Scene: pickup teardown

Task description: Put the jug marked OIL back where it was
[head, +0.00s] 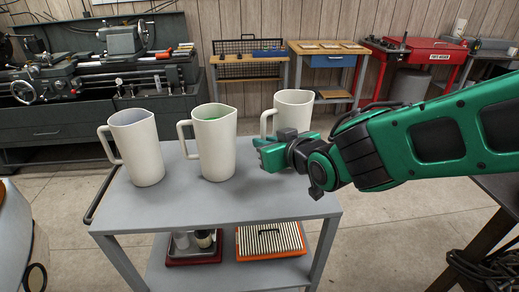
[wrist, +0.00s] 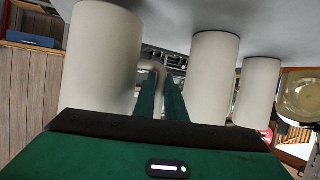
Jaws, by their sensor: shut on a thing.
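Three cream jugs with handles on their left sides are by the grey cart (head: 250,208). The left jug (head: 140,150) and the middle jug (head: 216,150) stand upright on its top; green shows inside the middle one. The right jug (head: 293,112) is upright behind my gripper (head: 262,153), which hides its lower part, so I cannot tell whether its base touches the cart. My gripper is shut on the right jug's handle (wrist: 152,66). In the wrist view, that jug (wrist: 100,60) is at left, with two other jugs to its right. No OIL marking is readable.
The cart's lower shelf holds a red tray (head: 193,258) and an orange-framed filter (head: 270,240). A lathe (head: 110,65) stands behind at left, and workbenches (head: 330,60) line the back wall. The cart top's front right is clear.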

